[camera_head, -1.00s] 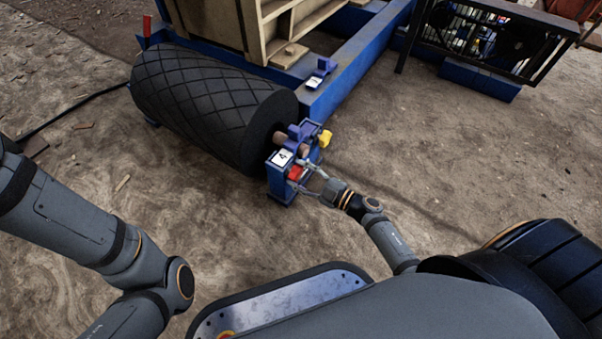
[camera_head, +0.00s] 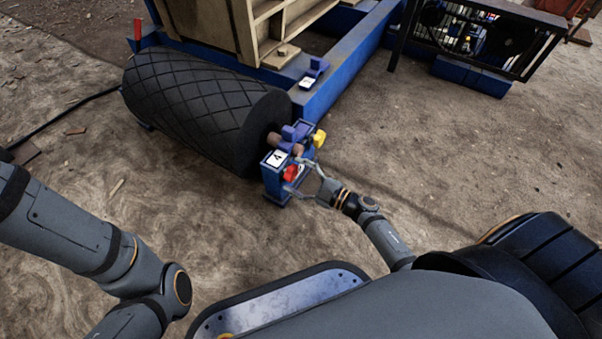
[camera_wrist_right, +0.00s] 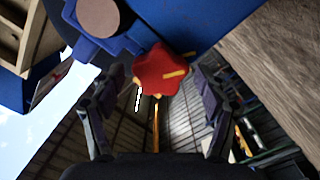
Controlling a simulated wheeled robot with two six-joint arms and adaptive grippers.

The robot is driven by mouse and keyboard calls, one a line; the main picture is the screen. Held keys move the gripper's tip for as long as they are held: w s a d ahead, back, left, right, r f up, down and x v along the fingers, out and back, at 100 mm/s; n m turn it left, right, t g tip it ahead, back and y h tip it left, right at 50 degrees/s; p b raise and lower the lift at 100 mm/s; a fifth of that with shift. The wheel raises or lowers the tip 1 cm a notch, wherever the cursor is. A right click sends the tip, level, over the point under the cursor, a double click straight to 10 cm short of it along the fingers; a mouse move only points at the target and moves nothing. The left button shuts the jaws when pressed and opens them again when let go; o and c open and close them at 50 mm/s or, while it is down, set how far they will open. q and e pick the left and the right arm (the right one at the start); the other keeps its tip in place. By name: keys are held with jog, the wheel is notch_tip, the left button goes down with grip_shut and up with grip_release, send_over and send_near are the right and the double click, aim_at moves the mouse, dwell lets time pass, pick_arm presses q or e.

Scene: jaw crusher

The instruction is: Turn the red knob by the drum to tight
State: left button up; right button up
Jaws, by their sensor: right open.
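The red knob (camera_head: 290,173) sits on the side of the blue bearing block (camera_head: 274,187) labelled 4, at the near end of the black drum (camera_head: 205,110). In the right wrist view the knob (camera_wrist_right: 160,70) is a lobed red shape with a yellow mark at its right. My right gripper (camera_head: 295,175) is open, with its fingers on either side of the knob. In the wrist view a gap shows between the knob and both fingers (camera_wrist_right: 160,80). My left arm enters from the left, but its gripper is out of view.
A yellow part (camera_head: 319,138) and a purple piece (camera_head: 295,132) are on the block close to my right fingers. A blue frame beam (camera_head: 345,68) runs behind. A caged motor (camera_head: 480,40) stands at the back right. Bare dirt (camera_head: 430,150) lies between.

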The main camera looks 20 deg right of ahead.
jog(key=v, duration=1.2)
